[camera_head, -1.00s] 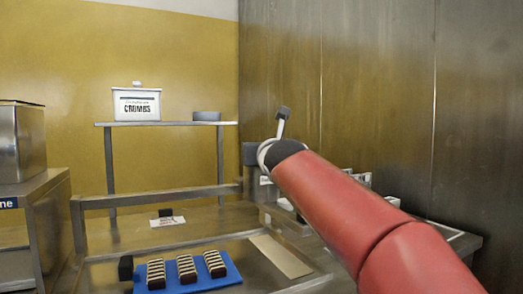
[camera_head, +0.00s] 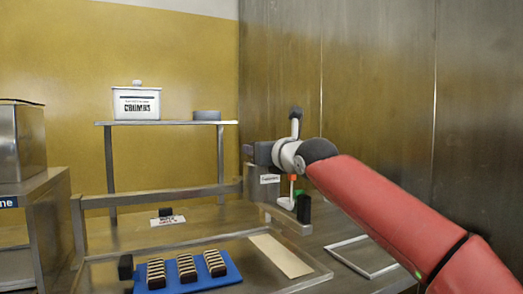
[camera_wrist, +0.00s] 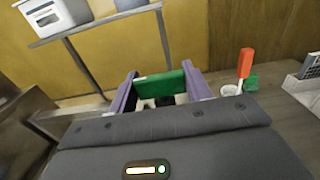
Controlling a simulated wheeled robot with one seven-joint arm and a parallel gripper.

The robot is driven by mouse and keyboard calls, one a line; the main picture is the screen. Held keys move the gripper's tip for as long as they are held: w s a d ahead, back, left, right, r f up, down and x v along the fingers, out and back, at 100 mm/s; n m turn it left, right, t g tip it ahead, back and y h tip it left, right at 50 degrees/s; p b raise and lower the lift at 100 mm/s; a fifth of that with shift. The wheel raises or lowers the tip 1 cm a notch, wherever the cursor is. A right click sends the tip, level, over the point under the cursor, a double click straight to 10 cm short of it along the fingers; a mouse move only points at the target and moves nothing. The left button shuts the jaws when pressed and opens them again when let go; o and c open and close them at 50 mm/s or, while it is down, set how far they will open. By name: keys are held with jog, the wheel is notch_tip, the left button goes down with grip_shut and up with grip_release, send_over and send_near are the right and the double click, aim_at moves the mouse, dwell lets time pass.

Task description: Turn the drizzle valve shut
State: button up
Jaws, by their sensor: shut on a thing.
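My gripper (camera_wrist: 158,90) shows in the wrist view with its two purple fingers on either side of a green bar-shaped handle (camera_wrist: 160,86), shut on it. The handle appears to be that of the drizzle valve; a dark part shows just below it, and the rest of the valve is hidden. In the head view my gripper (camera_head: 264,153) points left at the rear right corner of the metal frame, above a small white label (camera_head: 270,179).
A blue tray (camera_head: 222,284) of striped bars lies front left. A white crumbs tub (camera_head: 136,104) stands on the rear shelf.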

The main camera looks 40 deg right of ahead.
jog(key=o, duration=1)
jog(key=shift+s, duration=0.1)
jog(key=b+v, duration=0.1)
jog(key=v, duration=0.6)
jog(key=shift+s, duration=0.35)
